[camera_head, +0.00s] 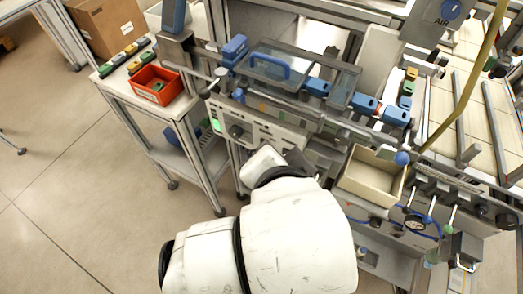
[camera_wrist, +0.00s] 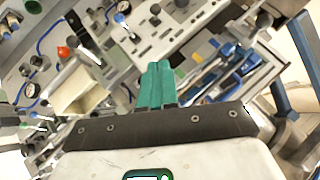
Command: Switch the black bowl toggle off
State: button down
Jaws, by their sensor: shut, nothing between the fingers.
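A light control panel (camera_head: 262,131) fronts the machine, with a black knob (camera_head: 236,131) near its left end and smaller controls along it. I cannot tell which of these is the black bowl toggle. My gripper (camera_wrist: 156,66) shows teal fingers pressed together, empty, pointing toward the panel. I cannot tell whether the fingertips touch it. In the head view, my white arm hides the gripper.
An open beige bin (camera_head: 372,178) stands right of the panel, with gauges and valves on a lower panel (camera_head: 400,235) beside it. A clear cover with a blue handle (camera_head: 264,64) lies above the panel. An orange bin (camera_head: 156,85) stands on a side table. Open floor lies left.

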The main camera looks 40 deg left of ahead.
jog(key=s+f+p+x, duration=0.1)
jog(key=s+x, duration=0.1)
jog(key=x, duration=1.1)
jog(key=shift+s+a+f, duration=0.2)
jog(key=shift+s+f, duration=0.05)
jog(key=shift+f, duration=0.1)
jog(key=shift+s+f+b, duration=0.15)
jog(key=shift+b, duration=0.45)
